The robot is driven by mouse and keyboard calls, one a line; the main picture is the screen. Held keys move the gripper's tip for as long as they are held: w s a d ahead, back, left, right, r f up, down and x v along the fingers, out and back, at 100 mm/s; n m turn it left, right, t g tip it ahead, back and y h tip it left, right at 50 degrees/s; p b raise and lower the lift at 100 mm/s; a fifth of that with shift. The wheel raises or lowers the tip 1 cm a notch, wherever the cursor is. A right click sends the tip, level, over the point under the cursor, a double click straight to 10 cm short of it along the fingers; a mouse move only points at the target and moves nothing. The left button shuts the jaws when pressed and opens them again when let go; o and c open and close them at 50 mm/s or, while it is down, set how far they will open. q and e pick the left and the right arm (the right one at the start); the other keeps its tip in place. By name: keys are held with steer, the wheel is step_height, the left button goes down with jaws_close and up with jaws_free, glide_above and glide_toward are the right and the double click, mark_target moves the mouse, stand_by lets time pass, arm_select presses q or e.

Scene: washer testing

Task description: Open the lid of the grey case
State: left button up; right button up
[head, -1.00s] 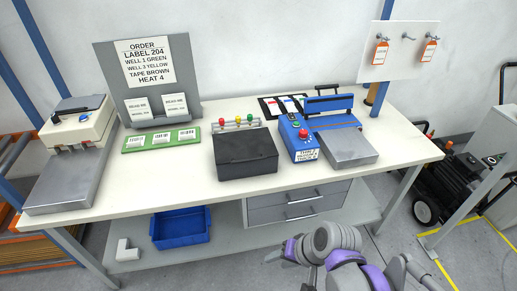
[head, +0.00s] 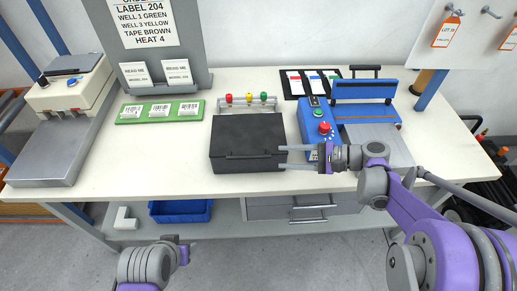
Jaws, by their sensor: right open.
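The grey case (head: 247,138) is a dark box with its lid shut, standing on the middle of the white table. A bar handle (head: 255,155) runs along its front upper edge. My right gripper (head: 283,157) is open, its two thin fingers pointing left, with the tips at the right end of the case's front by the handle. I cannot tell whether they touch it. My left arm shows at the bottom (head: 150,265), below the table's front edge; its fingers are not clearly visible.
A blue control box (head: 318,120) with a red button stands just right of the case, behind my right gripper. A green board (head: 160,111) lies left. The table (head: 120,150) is clear at front left.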

mark_target(257, 157)
steer(key=x, duration=1)
steer(key=shift+a, duration=0.4)
jaws_close()
stand_by(0.9)
